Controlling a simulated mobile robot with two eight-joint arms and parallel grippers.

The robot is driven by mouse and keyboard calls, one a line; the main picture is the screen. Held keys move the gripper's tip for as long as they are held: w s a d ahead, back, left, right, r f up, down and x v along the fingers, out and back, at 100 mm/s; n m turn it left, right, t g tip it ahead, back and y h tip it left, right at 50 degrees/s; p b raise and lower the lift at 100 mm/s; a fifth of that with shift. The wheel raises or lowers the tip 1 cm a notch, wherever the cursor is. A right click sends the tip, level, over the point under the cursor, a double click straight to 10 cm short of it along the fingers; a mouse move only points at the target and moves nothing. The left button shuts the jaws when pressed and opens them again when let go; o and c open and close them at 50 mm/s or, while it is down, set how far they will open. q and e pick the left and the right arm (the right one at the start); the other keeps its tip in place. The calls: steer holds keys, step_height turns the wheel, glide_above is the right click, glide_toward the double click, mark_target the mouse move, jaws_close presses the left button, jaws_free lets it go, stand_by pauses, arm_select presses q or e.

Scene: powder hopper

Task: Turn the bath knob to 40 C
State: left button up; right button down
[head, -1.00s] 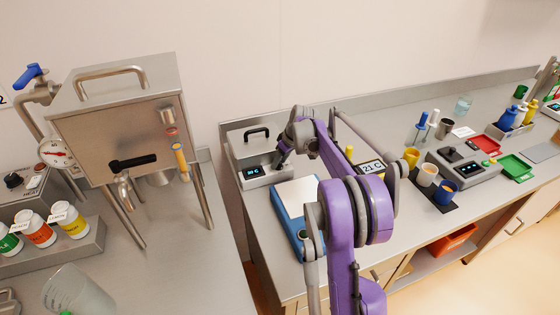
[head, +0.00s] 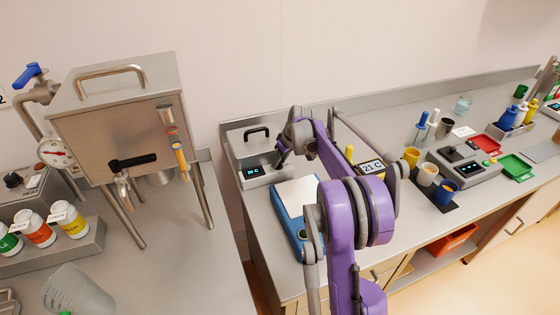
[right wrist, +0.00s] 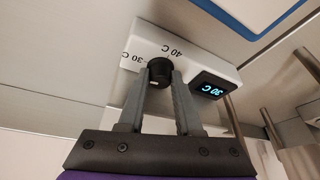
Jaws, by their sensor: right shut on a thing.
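The water bath (head: 268,178) stands at the left end of the right-hand bench, with a black lid handle and a small front display (head: 251,172). In the right wrist view the bath's white front panel (right wrist: 185,50) carries the labels 30 C and 40 C, and its display (right wrist: 212,89) reads 30 C, upside down. The black knob (right wrist: 158,71) has a small light mark. My right gripper (right wrist: 161,76) is shut on the knob, a finger on each side; in the head view it (head: 281,160) is partly hidden by its wrist. My left gripper is out of view.
A blue-edged device with a pale top (head: 295,197) stands in front of the bath. A display reading 21 C (head: 371,167) is behind my right arm. Cups (head: 428,175) stand farther right. A steel hopper (head: 130,125) stands on the left bench.

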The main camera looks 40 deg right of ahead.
steer(key=m+h, duration=0.1)
steer(key=m, duration=0.2)
steer(key=shift+a, duration=0.15)
steer(key=m+h+b, duration=0.1)
steer(key=m, duration=0.2)
steer(key=shift+a+m+h, duration=0.1)
steer(key=shift+m+h, duration=0.2)
steer(key=m+g+h, duration=0.1)
steer(key=m, duration=0.2)
steer(key=shift+w+a+m, duration=0.1)
steer(key=shift+w+m, duration=0.05)
steer(key=shift+m, duration=0.15)
steer(key=shift+m+g+h, duration=0.4)
steer(key=shift+m, duration=1)
steer(key=c, duration=0.9)
jaws_free()
steer(key=shift+o, duration=0.2)
